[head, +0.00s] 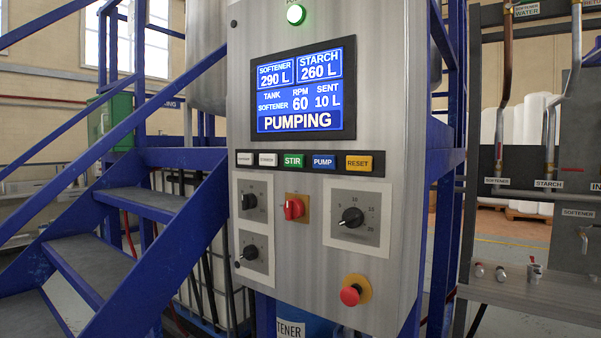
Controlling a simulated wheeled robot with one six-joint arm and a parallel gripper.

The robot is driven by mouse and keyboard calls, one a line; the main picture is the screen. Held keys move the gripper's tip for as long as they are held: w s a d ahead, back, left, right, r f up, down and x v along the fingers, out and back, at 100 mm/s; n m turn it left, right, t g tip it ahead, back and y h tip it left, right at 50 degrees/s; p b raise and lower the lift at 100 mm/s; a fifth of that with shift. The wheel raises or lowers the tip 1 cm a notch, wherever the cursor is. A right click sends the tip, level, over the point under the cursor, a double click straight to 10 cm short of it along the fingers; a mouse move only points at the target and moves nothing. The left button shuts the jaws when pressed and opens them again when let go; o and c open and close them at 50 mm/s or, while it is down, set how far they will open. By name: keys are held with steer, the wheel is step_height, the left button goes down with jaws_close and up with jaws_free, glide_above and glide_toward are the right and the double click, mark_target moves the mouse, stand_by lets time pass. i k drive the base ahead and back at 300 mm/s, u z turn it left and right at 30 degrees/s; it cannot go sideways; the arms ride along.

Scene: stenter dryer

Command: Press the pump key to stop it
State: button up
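The blue PUMP key (324,162) sits in a dark row of keys at the middle of a brushed-metal control panel (390,90). It lies between the green STIR key (293,160) and the amber RESET key (358,163). Two white keys are at the row's left end. The display (303,90) above shows SOFTENER 290 L, STARCH 260 L, tank SOFTENER, RPM 60, SENT 10 L and PUMPING. A green lamp (296,14) glows at the top. My gripper is not in view.
Below the keys are a red switch (294,208), a large black dial (352,218), two smaller dials and a red emergency button (350,295). Blue stairs (130,215) rise at the left. Pipes labelled SOFTENER and STARCH (549,184) stand at the right.

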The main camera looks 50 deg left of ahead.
mark_target(319, 162)
steer(key=u, duration=1.2)
steer(key=k, duration=0.45)
steer(key=u, duration=0.7)
steer(key=i, duration=0.55)
steer(key=u, duration=0.05)
